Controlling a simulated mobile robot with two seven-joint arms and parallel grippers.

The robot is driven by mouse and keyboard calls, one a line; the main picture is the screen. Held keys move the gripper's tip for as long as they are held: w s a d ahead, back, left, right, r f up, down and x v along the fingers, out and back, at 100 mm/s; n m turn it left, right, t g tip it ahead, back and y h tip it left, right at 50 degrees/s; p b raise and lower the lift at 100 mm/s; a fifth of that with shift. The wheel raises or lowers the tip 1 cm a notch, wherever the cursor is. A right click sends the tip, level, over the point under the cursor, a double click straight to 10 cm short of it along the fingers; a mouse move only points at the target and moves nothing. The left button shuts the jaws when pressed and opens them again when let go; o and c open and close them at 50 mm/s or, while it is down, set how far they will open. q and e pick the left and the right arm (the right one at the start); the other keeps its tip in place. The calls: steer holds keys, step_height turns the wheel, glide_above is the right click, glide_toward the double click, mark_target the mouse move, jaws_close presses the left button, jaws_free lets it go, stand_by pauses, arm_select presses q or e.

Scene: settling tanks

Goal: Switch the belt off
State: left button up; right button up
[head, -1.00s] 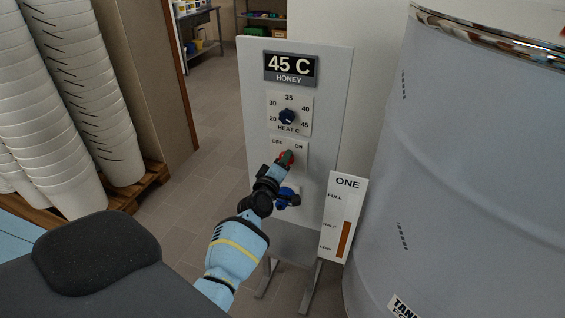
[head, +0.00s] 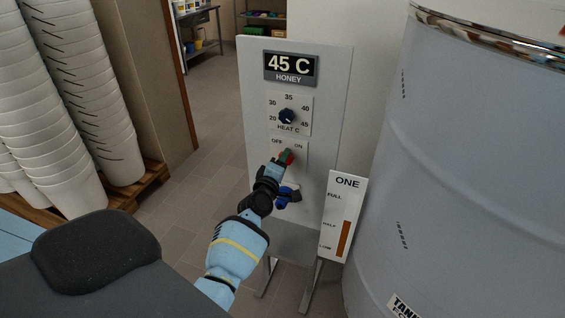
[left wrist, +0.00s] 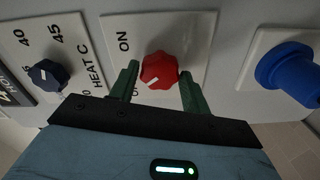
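The red knob (head: 289,154) sits on a grey panel under OFF and ON labels. In the left wrist view the red knob (left wrist: 159,69) is between the two green fingers of my left gripper (left wrist: 159,82), with a narrow gap on each side. A pale mark on it faces the lower left, towards the partly hidden OFF label. In the head view my left gripper (head: 283,160) reaches the panel from below and partly covers the knob. My right gripper is out of view.
A dark HEAT C knob (head: 287,116) and a 45 C display (head: 290,67) are above. A blue knob (head: 288,197) is just below. A large tank (head: 470,170) stands close on the right, beside a level card (head: 344,215). White bucket stacks (head: 75,80) are left.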

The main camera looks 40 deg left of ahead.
arm_select(q)
steer(key=shift+o, duration=1.4)
steer(key=p+v, duration=0.1)
steer(key=v, duration=0.6)
steer(key=shift+s, duration=0.4)
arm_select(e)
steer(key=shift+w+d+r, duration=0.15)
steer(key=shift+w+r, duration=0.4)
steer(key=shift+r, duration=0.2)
arm_select(q)
steer(key=shift+d, duration=0.1)
steer(key=s+d+f+m+g+h, duration=0.2)
steer(key=s+d+f+m, duration=0.35)
steer(key=s+f, duration=0.2)
steer(key=s+d+f+m+g+h, duration=0.2)
steer(key=s+d+f+m, duration=0.3)
steer(key=s, duration=0.4)
steer(key=s+d+f+m+g+h, duration=0.1)
steer(key=s+d+f+m+g, duration=0.1)
steer(key=s, duration=0.9)
steer(key=s+d+f+m+g+h+p, duration=0.1)
steer(key=s+d+f+m, duration=0.4)
steer(key=s, duration=0.6)
steer(key=shift+s+d+m+g, duration=0.2)
steer(key=shift+d+m+g, duration=0.2)
steer(key=shift+m+g, duration=0.6)
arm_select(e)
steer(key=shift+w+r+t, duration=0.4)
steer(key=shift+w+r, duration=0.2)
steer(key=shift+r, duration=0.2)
